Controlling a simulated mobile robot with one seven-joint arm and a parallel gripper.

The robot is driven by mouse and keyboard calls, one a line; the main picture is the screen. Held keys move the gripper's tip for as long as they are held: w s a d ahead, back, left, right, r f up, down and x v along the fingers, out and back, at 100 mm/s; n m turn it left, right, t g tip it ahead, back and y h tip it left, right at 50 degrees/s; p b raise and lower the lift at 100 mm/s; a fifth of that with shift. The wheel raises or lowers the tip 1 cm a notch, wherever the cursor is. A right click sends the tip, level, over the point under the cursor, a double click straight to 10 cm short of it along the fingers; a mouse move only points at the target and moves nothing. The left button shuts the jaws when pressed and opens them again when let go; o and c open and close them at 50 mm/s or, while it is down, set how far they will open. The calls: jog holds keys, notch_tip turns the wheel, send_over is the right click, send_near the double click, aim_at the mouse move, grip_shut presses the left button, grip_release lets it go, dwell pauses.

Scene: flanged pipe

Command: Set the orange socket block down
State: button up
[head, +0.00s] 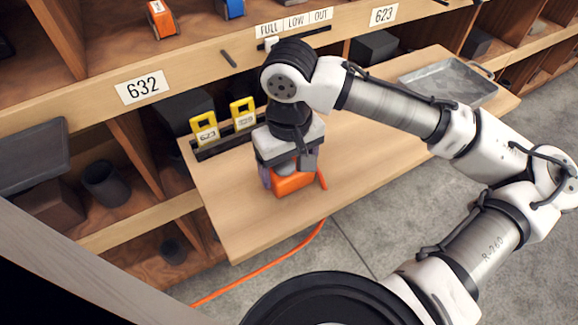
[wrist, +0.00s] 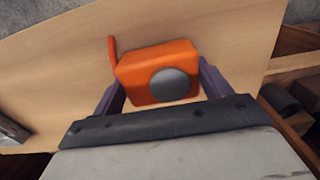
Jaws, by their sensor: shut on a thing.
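The orange socket block (head: 294,182) is at my gripper (head: 292,176), over the front part of the wooden shelf board (head: 350,185). In the wrist view the block (wrist: 140,68) sits between the two dark purple fingers of my gripper (wrist: 160,82), with a round grey face (wrist: 170,84) towards the camera. My gripper is shut on the block. A thin orange cord leaves the block at one side. My gripper hides the block's top in the head view. I cannot tell whether its underside touches the board.
Yellow tags (head: 243,114) stand in a dark rack (head: 222,142) behind my gripper. A grey metal tray (head: 448,82) lies on the board's right end. An orange cord (head: 262,268) hangs below the board's front edge. The board's front middle is clear.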

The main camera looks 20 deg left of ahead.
aim_at(288, 165)
jog(key=shift+f, duration=0.4)
jog(key=shift+f, duration=0.1)
jog(key=o, duration=1.2)
notch_tip(288, 165, up, 12)
jog(key=shift+r+p, duration=0.15)
jog(key=shift+p, duration=0.25)
